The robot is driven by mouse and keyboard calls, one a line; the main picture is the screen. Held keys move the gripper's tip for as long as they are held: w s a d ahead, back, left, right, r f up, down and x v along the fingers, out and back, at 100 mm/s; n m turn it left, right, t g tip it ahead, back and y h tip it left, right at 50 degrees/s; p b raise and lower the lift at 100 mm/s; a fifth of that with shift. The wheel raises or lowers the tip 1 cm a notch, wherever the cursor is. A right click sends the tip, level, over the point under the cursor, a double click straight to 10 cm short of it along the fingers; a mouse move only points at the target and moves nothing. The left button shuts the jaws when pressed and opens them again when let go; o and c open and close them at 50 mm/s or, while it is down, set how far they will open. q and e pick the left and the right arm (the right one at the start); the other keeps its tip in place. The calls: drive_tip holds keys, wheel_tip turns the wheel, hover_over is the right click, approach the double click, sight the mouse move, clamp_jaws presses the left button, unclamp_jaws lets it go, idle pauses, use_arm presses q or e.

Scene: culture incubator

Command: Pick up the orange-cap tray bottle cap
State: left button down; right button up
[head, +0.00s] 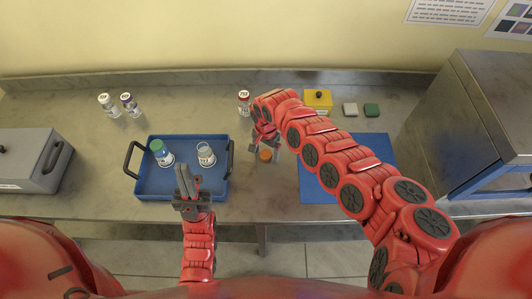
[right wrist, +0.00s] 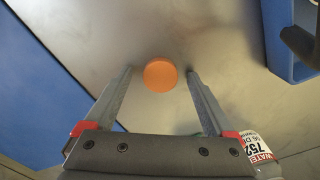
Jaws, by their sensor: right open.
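The orange cap (head: 265,155) sits on the bare metal bench between the blue tray and the blue mat. It also shows in the right wrist view (right wrist: 160,75). My right gripper (head: 259,143) is open, with its fingers apart and the cap between and just past their tips in the wrist view; neither finger visibly touches it. An uncapped bottle (head: 206,154) stands in the blue tray (head: 184,193). My left gripper (head: 186,167) is over the tray's front part, fingers close together, with nothing visible between them.
A green-capped bottle (head: 161,153) stands in the tray. Two bottles (head: 118,105) stand back left. The blue mat (head: 315,187) lies under my right arm. A yellow box (head: 318,99) is at the back, a metal cabinet (head: 485,100) right.

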drive_tip(key=c, duration=1.4)
